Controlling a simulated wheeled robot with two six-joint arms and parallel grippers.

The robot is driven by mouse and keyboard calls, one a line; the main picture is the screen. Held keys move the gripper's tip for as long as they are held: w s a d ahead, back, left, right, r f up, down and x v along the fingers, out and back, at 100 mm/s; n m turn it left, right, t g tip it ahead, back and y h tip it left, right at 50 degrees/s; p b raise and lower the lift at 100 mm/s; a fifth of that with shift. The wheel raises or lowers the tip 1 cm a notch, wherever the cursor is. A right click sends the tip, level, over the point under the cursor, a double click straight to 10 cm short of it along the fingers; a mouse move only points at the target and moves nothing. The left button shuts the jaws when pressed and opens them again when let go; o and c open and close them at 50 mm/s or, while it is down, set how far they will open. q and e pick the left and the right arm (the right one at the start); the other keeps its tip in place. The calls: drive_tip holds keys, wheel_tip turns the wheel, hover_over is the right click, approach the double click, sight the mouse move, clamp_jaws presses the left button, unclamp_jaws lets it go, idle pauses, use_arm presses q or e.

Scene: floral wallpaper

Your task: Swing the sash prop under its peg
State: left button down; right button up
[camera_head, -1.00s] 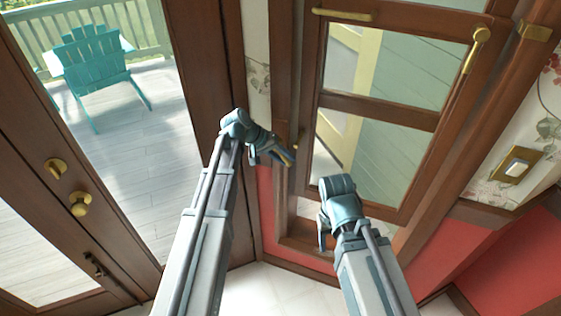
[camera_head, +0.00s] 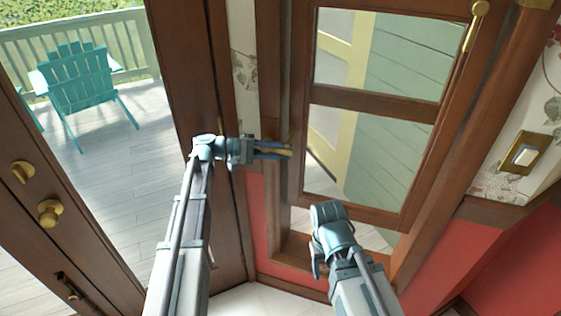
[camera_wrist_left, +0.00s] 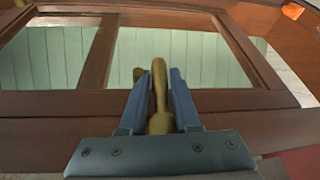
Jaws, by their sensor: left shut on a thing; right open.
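The sash prop is a slim brass bar (camera_wrist_left: 159,98) with a thicker near end. In the left wrist view it lies between the blue fingers of my left gripper (camera_wrist_left: 158,76), which is shut on it.
The glazed brown sash (camera_head: 372,204) stands above an opening at the sill. A brass lever (camera_head: 469,35) is at its upper right. A glass door with a brass knob (camera_head: 49,212) is at left. A switch plate (camera_head: 522,153) is on the right wall.

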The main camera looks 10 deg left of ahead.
use_arm(q)
drive_tip(key=shift+s+n+h+b, duration=0.15)
drive_tip(key=shift+n+h+b, duration=0.15)
drive_tip(key=shift+h+b, duration=0.35)
drive_tip(key=shift+r, duration=0.25)
drive_tip(key=c, duration=0.7)
unclamp_jaws()
drive_tip(key=shift+o, duration=0.2)
drive_tip(key=s+a, duration=0.2)
drive_tip(key=a, duration=1)
drive_tip(key=shift+d, duration=0.15)
